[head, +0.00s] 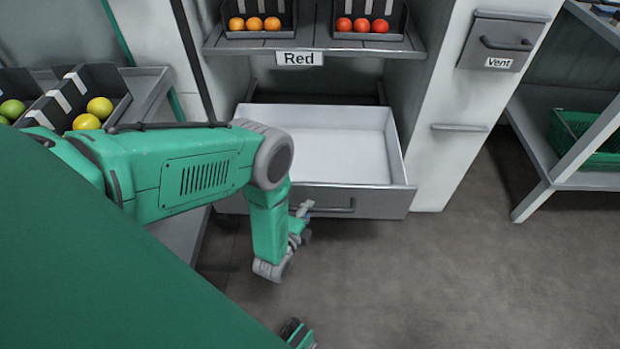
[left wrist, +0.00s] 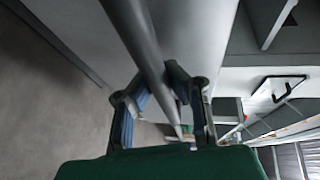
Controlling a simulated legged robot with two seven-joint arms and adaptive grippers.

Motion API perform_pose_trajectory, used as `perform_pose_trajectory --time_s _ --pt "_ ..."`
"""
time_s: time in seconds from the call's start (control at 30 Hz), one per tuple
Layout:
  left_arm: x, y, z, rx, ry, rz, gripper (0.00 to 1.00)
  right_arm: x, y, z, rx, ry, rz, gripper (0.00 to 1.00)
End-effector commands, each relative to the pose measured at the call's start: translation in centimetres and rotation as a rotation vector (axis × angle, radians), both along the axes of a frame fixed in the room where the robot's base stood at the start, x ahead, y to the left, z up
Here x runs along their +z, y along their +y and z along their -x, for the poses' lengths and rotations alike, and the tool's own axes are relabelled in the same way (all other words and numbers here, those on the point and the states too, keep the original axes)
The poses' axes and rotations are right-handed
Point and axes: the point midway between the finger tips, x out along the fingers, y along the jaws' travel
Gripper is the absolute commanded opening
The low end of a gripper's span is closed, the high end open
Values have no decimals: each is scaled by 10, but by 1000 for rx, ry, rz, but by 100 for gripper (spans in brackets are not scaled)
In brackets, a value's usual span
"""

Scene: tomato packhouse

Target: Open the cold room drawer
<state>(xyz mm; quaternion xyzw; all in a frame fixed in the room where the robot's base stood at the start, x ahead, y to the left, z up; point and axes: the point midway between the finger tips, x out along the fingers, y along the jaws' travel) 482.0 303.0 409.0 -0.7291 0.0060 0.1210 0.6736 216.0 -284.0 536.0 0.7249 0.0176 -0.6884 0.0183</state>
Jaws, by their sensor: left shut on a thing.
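The cold room drawer (head: 385,201) is pulled out of the grey cabinet below the shelf labelled Red. Its white inside is empty as far as it shows. A dark bar handle (head: 340,209) runs along its grey front. My left gripper (head: 304,209) is at the left end of this handle, partly hidden behind my own arm. In the left wrist view, my left gripper (left wrist: 165,88) has its two fingers on either side of the grey handle bar (left wrist: 143,45) and is shut on it.
A Vent panel (head: 500,41) with its own handle is on the white wall at right. Trays of orange fruit (head: 254,24) and red tomatoes (head: 361,25) stand above the drawer. A green crate (head: 600,158) is on the right rack. Floor (head: 430,270) before the drawer is clear.

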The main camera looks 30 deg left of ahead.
Motion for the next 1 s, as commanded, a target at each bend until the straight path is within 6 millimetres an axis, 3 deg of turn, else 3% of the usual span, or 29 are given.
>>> perform_pose_trajectory --time_s 0.27,0.3,0.37,0.77,1.0 --pt "0 -3 -2 -8 -4 10 0 0 0 0 1 0 0 40" --pt "0 -3 -2 -7 -4 9 19 0 0 0 1 0 -1 40" --pt "1 -4 -2 -8 -4 7 36 0 0 0 1 0 -1 40" --pt "2 -4 4 -6 -3 6 36 0 0 2 1 -2 0 40" --pt "8 -11 46 -8 -1 8 36 1 1 2 1 -2 0 40"
